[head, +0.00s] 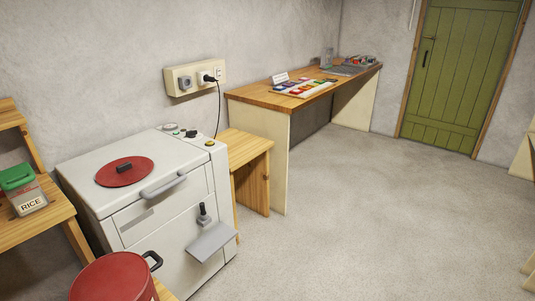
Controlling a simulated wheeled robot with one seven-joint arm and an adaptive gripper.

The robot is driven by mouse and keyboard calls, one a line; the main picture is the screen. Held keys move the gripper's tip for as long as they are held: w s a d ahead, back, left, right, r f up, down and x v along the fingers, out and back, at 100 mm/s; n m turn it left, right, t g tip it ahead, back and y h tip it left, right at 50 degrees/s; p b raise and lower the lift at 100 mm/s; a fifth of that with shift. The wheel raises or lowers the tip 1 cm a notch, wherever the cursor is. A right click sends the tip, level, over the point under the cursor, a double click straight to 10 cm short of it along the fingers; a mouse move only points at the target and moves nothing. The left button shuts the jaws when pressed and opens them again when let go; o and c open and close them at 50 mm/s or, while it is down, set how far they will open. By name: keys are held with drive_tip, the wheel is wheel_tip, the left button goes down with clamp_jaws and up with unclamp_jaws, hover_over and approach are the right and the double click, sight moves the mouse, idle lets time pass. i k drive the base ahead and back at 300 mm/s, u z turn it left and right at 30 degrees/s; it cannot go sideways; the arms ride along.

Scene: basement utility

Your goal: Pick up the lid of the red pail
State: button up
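The red pail (148,289) stands at the bottom left edge of the view, partly cut off by the frame. A black loop handle (153,260) sticks out at the pail's upper right side. A separate red disc (112,174) with a black knob lies on top of the white appliance; I cannot tell whether it belongs to the appliance. My gripper is not in view.
The white appliance (158,241) stands right behind the pail, with a grey handle and a protruding grey plate (212,242). A wooden shelf (52,222) at left holds a green-lidded rice container (22,190). A long workbench (262,95) stands behind. The floor (360,220) at right is clear.

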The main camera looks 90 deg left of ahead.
sight(125, 172)
drive_tip(key=u, duration=0.05)
drive_tip(key=i, duration=0.35)
drive_tip(key=u, duration=2.45)
drive_tip(key=i, duration=2.55)
drive_tip(key=u, duration=3.25)
